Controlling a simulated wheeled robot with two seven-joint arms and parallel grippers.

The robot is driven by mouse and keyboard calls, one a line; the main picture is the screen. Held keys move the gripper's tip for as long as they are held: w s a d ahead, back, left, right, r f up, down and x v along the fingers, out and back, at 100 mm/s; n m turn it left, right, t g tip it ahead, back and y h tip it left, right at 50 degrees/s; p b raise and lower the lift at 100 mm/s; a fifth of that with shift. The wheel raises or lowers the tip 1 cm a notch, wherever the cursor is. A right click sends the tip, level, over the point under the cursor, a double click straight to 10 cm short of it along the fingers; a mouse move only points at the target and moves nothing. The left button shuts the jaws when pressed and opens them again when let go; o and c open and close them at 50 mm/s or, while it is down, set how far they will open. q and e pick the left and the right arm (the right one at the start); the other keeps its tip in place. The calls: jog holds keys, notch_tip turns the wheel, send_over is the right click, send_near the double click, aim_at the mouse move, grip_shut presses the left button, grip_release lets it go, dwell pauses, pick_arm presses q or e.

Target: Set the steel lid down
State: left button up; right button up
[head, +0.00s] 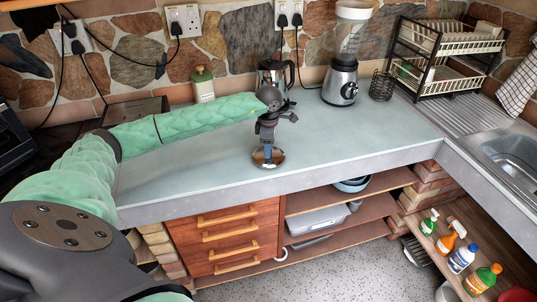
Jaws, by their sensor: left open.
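The steel lid (277,161) lies flat on the pale counter (350,150), close to its front edge. It is a small round shiny disc, and its middle is hidden behind my gripper. My left gripper (267,153) points down right over the lid with its fingers open. I cannot tell whether the fingertips still touch the lid's knob. My right gripper is not in view.
A blender (342,80), a dark wire basket (382,86), a French press (272,72) and a green-topped canister (203,84) stand along the back wall. A two-tier rack (447,50) and sink (510,155) are at right. The counter right of the lid is clear.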

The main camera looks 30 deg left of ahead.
pick_arm(q)
jog(key=shift+f, duration=0.1)
jog(key=c, duration=1)
jog(key=shift+r, duration=0.2)
